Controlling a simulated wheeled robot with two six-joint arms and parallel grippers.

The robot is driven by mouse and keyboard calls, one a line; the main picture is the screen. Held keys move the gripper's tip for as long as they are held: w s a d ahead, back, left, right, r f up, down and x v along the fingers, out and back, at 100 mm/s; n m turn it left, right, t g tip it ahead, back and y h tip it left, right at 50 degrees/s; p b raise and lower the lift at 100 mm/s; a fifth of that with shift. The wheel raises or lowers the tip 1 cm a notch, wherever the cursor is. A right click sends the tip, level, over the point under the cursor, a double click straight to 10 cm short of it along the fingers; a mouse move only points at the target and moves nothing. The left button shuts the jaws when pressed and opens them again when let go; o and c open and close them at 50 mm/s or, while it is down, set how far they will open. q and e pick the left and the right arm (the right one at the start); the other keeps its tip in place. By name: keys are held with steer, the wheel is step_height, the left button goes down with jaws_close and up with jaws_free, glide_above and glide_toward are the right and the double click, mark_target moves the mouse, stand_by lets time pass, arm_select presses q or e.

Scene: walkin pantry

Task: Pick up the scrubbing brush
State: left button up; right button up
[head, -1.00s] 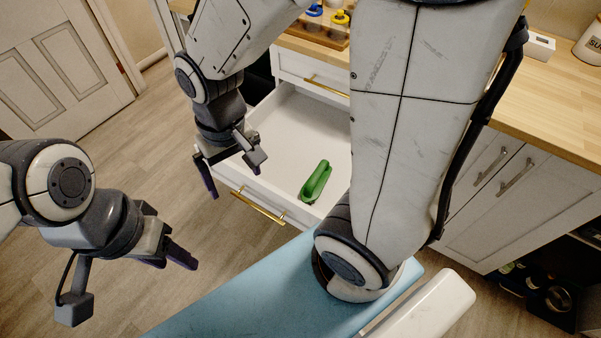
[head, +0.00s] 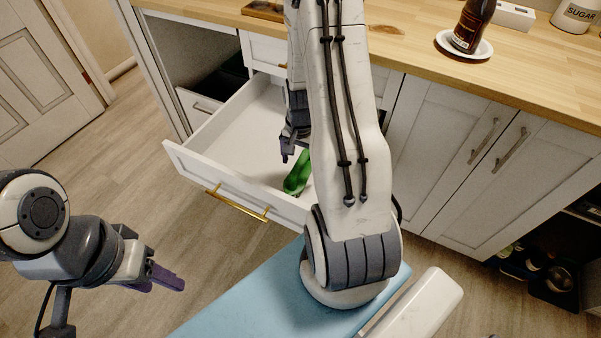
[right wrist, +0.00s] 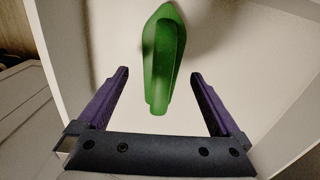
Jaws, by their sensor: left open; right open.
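The green scrubbing brush (head: 298,173) lies in the open white drawer (head: 215,150), near its front right corner. My right arm hides part of it in the head view. In the right wrist view the brush (right wrist: 162,60) lies just beyond the fingertips, centred between them. My right gripper (right wrist: 160,75) is open and empty, its two purple fingers apart. In the head view my right gripper (head: 287,150) is inside the drawer area, mostly hidden behind my arm. My left gripper (head: 160,280) is open and empty at the left, over the floor, away from the drawer.
A wooden counter (head: 540,85) runs above the cabinets. A brown bottle (head: 472,25) stands on a white plate (head: 482,52) there, with a sugar canister (head: 577,14) farther right. A brass handle (head: 237,204) projects from the drawer front. The floor at left is clear.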

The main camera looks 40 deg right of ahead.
steer(key=f, duration=0.5)
steer(key=shift+w+d+f+b, duration=0.1)
steer(key=shift+w+f+b, duration=0.1)
steer(key=shift+b, duration=0.2)
steer(key=c, duration=1.4)
